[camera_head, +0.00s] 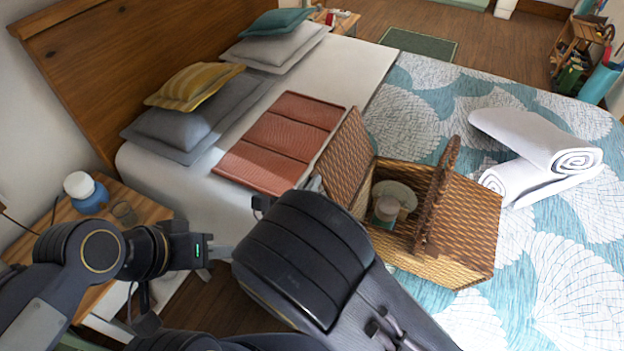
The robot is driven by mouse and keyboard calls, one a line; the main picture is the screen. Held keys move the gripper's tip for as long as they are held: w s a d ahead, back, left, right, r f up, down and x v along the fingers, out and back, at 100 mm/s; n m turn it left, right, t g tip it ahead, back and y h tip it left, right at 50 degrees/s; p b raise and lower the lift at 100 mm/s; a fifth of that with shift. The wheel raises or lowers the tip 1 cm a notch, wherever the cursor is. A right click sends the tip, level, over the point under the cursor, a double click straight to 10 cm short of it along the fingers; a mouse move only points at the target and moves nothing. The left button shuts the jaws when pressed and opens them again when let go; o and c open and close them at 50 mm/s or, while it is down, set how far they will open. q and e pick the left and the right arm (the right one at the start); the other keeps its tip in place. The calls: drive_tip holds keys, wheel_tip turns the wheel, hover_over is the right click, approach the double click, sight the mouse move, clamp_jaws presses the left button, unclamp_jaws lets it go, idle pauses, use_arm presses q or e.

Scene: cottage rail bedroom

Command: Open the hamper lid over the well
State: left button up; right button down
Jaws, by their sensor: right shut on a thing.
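The wicker hamper (430,262) stands on the bed. Its left lid (346,158) is raised and tilted up on the left side, so the well (378,185) shows open with a pale round item and a jar-like item inside. The right half of the top (468,225) is covered with wicker. The handle (437,195) arches over the middle. My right gripper (316,184) is at the raised lid's lower left edge, shut on the lid; my arm hides most of it. My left gripper (222,251) is away from the hamper, over the bedside; its fingers are unclear.
A folded red blanket (280,138) lies left of the hamper. Rolled white towels (545,150) lie to its right. Pillows (195,100) lie by the headboard.

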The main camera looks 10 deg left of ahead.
drive_tip(key=shift+w+a+f, duration=0.1)
drive_tip(key=shift+a+f, duration=0.05)
drive_tip(key=shift+a, duration=0.1)
idle(0.3)
drive_tip(key=c, duration=1.6)
unclamp_jaws()
drive_tip(key=b+v, duration=0.1)
drive_tip(key=v, duration=0.7)
drive_tip(key=shift+w, duration=0.1)
